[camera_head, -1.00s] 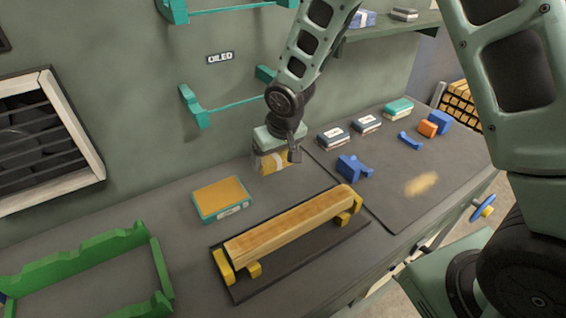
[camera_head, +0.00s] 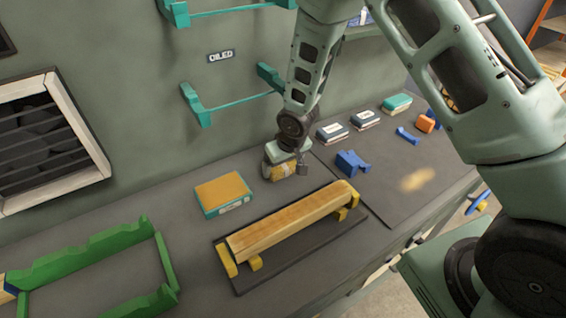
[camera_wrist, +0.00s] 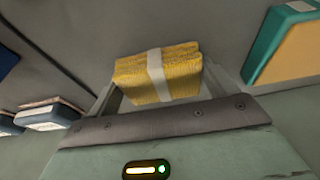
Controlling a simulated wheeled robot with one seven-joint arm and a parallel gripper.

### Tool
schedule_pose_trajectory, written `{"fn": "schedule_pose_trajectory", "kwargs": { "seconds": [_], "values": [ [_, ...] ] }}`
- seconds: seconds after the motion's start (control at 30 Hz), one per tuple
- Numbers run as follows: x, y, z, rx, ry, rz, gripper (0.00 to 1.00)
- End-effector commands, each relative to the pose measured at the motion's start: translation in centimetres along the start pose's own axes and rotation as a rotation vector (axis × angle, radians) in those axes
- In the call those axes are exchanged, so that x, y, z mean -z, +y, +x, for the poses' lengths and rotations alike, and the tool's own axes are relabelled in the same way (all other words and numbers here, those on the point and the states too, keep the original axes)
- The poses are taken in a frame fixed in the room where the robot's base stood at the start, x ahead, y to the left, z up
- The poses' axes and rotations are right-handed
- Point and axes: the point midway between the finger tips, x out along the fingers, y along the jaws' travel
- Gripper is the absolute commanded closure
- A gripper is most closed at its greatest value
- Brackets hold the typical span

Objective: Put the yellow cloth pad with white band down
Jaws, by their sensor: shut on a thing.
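The yellow cloth pad with white band (camera_wrist: 180,72) is held between the fingers of my gripper (camera_wrist: 165,85) in the wrist view. In the head view the pad (camera_head: 272,171) shows just below my gripper (camera_head: 286,165), partly covered by it. The pad is low over the grey bench, behind the wooden beam. I cannot tell whether its underside touches the bench.
A teal box with an orange-yellow top (camera_head: 222,193) lies left of the pad. The wooden beam (camera_head: 290,222) rests on yellow supports in front. Blue blocks (camera_head: 351,163) and small boxes (camera_head: 332,133) stand to the right. A green rack (camera_head: 100,245) is at front left.

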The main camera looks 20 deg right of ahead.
Motion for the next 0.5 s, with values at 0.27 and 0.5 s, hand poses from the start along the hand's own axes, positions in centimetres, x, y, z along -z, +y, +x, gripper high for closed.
{"fn": "schedule_pose_trajectory", "kwargs": {
  "seconds": [0.27, 0.5],
  "values": [
    [-0.13, -0.01, 0.39, 0.000, 0.000, -0.001, 0.36],
    [-0.10, -0.02, 0.26, 0.000, 0.000, -0.001, 0.00]
  ]
}}
